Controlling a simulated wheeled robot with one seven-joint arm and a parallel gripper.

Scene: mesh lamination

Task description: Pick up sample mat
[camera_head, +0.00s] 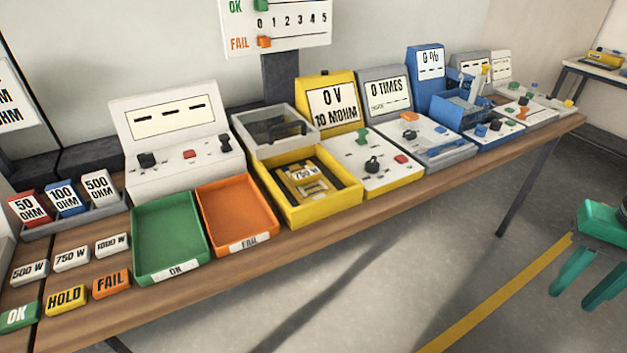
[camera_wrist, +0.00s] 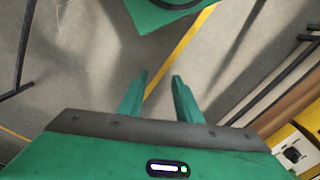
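What looks like the sample mat (camera_head: 318,190), a dark flat piece with yellowish strips and a white 750 W label, lies in the yellow tray (camera_head: 333,217) at the bench's front edge. The tray's walls hide part of its edges. My gripper (camera_head: 574,298) is at the far right of the head view, off the bench and over the floor, well apart from the mat. The wrist view shows its two green fingers (camera_wrist: 160,76) spread with nothing between them. The mat does not show in the wrist view.
A green OK tray (camera_head: 170,276) and an orange FAIL tray (camera_head: 247,249) stand left of the yellow tray. A grey bin (camera_head: 243,132) stands behind it, and a yellow-framed meter (camera_head: 415,178) to its right. Several other instruments line the wooden bench (camera_head: 230,293). Floor in front is open.

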